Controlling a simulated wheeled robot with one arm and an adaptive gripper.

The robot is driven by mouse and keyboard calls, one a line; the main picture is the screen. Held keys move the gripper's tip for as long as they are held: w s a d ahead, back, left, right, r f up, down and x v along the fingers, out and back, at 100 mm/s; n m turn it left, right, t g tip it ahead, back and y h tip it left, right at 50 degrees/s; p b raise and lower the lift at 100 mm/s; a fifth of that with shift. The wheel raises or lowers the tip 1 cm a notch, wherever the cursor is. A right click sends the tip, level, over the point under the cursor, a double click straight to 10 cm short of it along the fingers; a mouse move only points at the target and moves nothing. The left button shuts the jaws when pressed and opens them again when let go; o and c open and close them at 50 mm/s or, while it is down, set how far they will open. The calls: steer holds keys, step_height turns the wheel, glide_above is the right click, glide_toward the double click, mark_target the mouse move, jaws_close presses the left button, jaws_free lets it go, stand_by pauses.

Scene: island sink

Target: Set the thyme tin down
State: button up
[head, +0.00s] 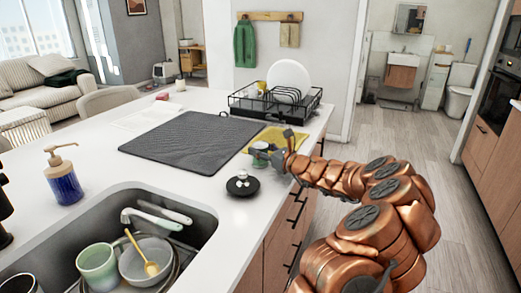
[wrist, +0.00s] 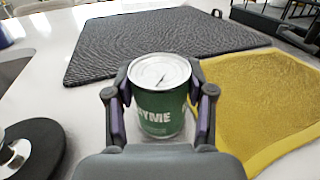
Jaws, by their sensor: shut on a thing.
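The thyme tin (wrist: 160,105) is green with a pale metal lid and white lettering, upright in the wrist view. My gripper (wrist: 161,92) is shut on it, one finger on each side. In the head view my gripper (head: 266,155) holds the tin (head: 260,156) near the right edge of the white counter (head: 215,197), between the dark mat and the yellow cloth. The tin is partly covered by the fingers there. Its base is partly hidden by my gripper in the wrist view, so I cannot tell whether it touches the counter.
A black round lid with a knob (head: 242,186) lies close in front of the tin. The dark mat (head: 190,140) is behind left, the yellow cloth (head: 278,139) right, and a dish rack (head: 275,102) beyond. The sink (head: 190,234) holds dishes. Bare counter surrounds the soap bottle (head: 64,178).

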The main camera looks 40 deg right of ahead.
steer(key=shift+f, duration=0.15)
steer(key=o, duration=1.2)
